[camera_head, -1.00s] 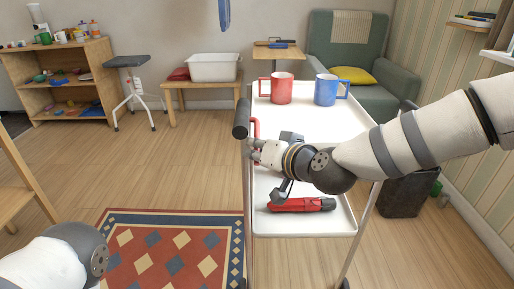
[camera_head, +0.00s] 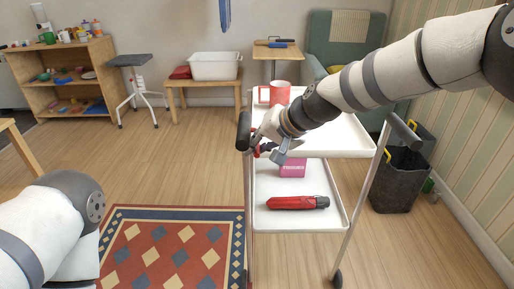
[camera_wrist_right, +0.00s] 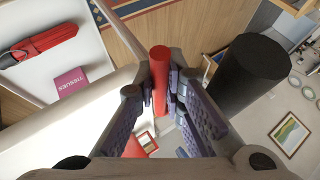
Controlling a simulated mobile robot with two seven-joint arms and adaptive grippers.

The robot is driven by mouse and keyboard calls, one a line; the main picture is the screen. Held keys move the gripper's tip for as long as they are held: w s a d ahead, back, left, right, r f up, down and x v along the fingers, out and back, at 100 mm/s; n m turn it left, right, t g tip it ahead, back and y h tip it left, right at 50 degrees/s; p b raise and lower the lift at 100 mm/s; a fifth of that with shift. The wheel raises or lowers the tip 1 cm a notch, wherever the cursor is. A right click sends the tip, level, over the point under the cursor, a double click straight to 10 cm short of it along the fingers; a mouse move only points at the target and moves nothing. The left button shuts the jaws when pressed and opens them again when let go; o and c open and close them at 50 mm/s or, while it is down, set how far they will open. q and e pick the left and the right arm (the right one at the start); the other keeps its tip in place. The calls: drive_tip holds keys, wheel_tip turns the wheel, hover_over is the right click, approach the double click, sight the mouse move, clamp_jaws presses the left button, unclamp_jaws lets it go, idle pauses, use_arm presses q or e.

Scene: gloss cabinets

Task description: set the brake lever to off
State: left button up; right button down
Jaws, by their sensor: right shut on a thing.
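The red brake lever is on the left side of the white trolley (camera_head: 340,142), by its black push handle (camera_head: 244,131). In the right wrist view the red lever (camera_wrist_right: 159,78) runs between the two fingers of my right gripper (camera_wrist_right: 160,88), which are closed on it. In the head view my right gripper (camera_head: 262,146) is at the trolley's left edge, just below the handle, and covers most of the lever. The black handle (camera_wrist_right: 250,75) is right beside the fingers in the wrist view. My left gripper is out of view; only the left arm shows.
A black bin (camera_head: 398,180) stands to the right. The patterned rug (camera_head: 175,250) lies to the left.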

drive_tip(key=shift+r, duration=0.1)
idle(0.3)
drive_tip(key=c, duration=1.7)
unclamp_jaws()
drive_tip(key=shift+o, duration=0.2)
drive_tip(key=shift+r, duration=0.1)
